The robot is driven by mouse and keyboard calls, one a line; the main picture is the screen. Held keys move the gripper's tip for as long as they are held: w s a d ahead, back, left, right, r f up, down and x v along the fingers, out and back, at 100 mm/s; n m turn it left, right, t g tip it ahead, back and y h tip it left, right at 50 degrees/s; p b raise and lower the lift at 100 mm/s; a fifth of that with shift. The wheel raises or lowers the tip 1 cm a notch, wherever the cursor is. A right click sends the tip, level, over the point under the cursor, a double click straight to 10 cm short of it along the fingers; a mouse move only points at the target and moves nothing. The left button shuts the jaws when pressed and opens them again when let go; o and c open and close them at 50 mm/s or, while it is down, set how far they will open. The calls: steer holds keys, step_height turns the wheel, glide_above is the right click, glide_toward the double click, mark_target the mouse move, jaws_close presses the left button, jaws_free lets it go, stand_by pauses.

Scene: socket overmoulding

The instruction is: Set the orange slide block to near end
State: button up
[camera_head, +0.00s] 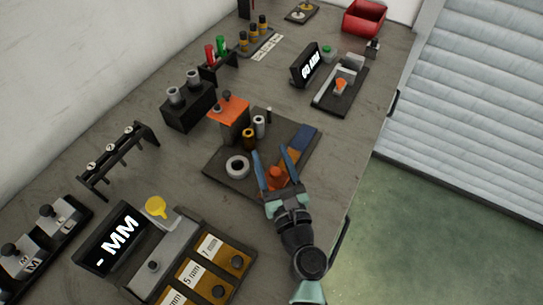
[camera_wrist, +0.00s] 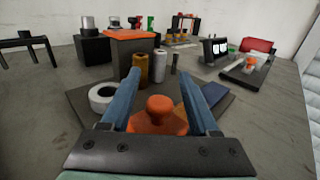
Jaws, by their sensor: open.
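The orange slide block (camera_head: 276,178) with its round knob sits at the near end of the dark base plate (camera_head: 222,172). It also shows in the wrist view (camera_wrist: 158,116), upright between my fingers. My gripper (camera_head: 265,147) is open, its two blue fingers spread on either side of the knob with gaps visible in the wrist view (camera_wrist: 160,75). The fingertips reach past the knob over the plate. A tan strip (camera_head: 291,158) and a dark blue piece (camera_head: 306,136) lie beyond the block. The block's underside is hidden.
On the same plate stand an orange-topped box (camera_head: 229,113), a white ring (camera_head: 237,166), a brass cylinder (camera_head: 249,139) and a grey cylinder (camera_head: 259,126). A gauge with a "- MM" display (camera_head: 118,238) stands at the near left. Bare table lies right of the plate.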

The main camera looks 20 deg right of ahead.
jaws_close()
stand_by(1.4)
